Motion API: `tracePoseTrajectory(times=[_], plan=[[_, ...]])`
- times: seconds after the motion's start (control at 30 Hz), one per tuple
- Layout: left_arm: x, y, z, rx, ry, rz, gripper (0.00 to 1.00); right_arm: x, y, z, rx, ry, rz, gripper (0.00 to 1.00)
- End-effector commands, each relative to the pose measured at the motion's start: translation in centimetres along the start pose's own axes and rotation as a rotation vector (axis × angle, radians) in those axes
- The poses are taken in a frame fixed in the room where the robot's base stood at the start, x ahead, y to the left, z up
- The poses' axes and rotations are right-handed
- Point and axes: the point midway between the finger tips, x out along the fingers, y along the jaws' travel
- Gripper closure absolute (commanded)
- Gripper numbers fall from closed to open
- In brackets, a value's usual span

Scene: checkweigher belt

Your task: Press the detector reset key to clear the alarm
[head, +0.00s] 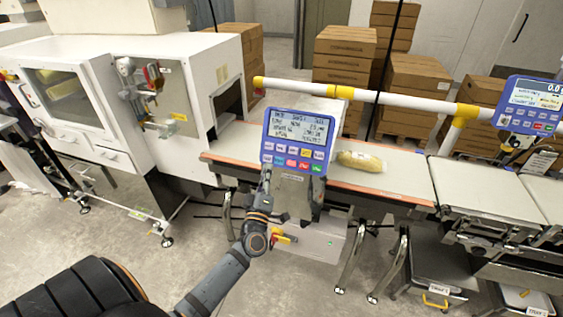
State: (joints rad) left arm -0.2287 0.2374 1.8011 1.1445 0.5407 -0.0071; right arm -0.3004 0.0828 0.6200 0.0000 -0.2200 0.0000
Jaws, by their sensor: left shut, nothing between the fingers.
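The blue detector control panel (298,141) stands above the conveyor at the centre of the head view. It has a lit display with text and two rows of small keys (291,158), some white and some coloured. The labels are too small to read, so I cannot tell which is the reset key. My left gripper (266,177) is shut and empty, with its tips at the panel's lower left corner. I cannot tell whether it touches the panel. My right gripper is not in view.
A yellowish bag (360,161) lies on the belt (342,178) right of the panel. A white and yellow rail (385,97) runs behind. A second blue panel (532,104) is at right. A white machine (165,90) stands left, cartons (343,58) behind.

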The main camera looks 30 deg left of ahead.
Motion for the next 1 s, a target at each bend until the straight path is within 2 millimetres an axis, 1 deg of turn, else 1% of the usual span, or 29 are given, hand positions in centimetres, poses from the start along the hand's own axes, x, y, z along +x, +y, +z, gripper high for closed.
tracePoseTrajectory(times=[0.1,0.23,0.37,0.63,0.8,1.0], plan=[[0.0,-0.1,0.1,0.001,-0.001,0.0,1.0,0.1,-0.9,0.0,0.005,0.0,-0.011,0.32],[0.5,-0.6,0.6,0.0,0.0,0.001,1.0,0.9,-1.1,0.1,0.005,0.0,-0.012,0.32],[1.5,-1.6,1.5,0.001,0.001,0.002,1.0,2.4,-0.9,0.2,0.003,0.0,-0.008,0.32],[4.3,-3.6,3.5,0.001,0.001,0.002,1.0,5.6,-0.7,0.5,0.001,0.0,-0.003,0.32],[5.5,-4.3,4.2,0.002,-0.001,0.001,1.0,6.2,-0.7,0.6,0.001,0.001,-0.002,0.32],[6.1,-4.5,4.5,0.002,-0.001,0.0,1.0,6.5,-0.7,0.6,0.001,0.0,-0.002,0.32]])
